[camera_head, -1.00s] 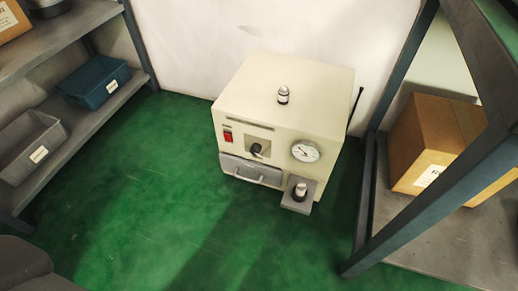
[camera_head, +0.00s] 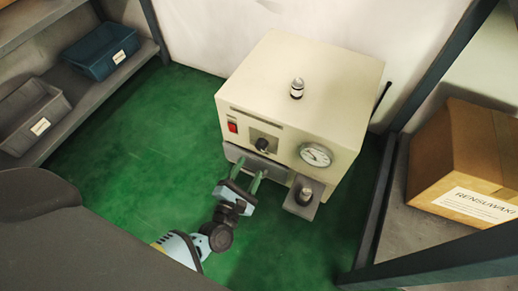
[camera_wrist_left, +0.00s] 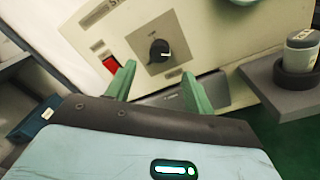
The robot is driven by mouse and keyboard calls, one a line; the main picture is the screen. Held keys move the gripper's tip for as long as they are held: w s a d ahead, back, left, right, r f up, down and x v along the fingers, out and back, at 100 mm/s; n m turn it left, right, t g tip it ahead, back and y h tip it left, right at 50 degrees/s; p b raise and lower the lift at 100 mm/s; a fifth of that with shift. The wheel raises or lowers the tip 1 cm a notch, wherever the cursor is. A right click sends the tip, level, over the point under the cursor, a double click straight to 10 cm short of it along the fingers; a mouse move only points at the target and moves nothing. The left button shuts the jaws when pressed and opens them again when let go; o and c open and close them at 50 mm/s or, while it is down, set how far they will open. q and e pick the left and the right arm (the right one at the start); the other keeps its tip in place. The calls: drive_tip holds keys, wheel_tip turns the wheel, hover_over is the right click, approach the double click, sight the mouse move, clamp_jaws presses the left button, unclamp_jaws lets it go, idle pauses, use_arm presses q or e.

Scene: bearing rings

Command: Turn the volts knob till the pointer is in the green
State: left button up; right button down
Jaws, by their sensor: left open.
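A cream box-shaped machine (camera_head: 270,125) stands on the green floor against the wall. On its front is a black knob (camera_head: 262,144) on a square plate; it also shows in the left wrist view (camera_wrist_left: 159,50), with a pale mark on it. A round dial gauge (camera_head: 316,155) sits to the right of the knob; its pointer is too small to read against any green band. My left gripper (camera_head: 247,173) has green fingers, open and empty, in front of and below the knob. In the left wrist view the knob lies beyond and between the fingertips (camera_wrist_left: 156,80), apart from them. The right gripper is not in view.
A red switch (camera_head: 233,127) is left of the knob, and a grey drawer (camera_wrist_left: 165,97) is below it. A small ledge (camera_head: 301,208) at the right holds a grey cylinder (camera_head: 305,194). Shelves stand on both sides, with a cardboard box (camera_head: 465,160) at right.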

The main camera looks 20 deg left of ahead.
sight(260, 149)
use_arm(q)
drive_tip(key=w+b, duration=0.2)
drive_tip(key=w, duration=0.4)
drive_tip(key=shift+w, duration=0.75)
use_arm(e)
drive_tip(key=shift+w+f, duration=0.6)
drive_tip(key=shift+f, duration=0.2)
use_arm(q)
drive_tip(key=c, duration=0.7)
drive_tip(key=shift+c, duration=1.4)
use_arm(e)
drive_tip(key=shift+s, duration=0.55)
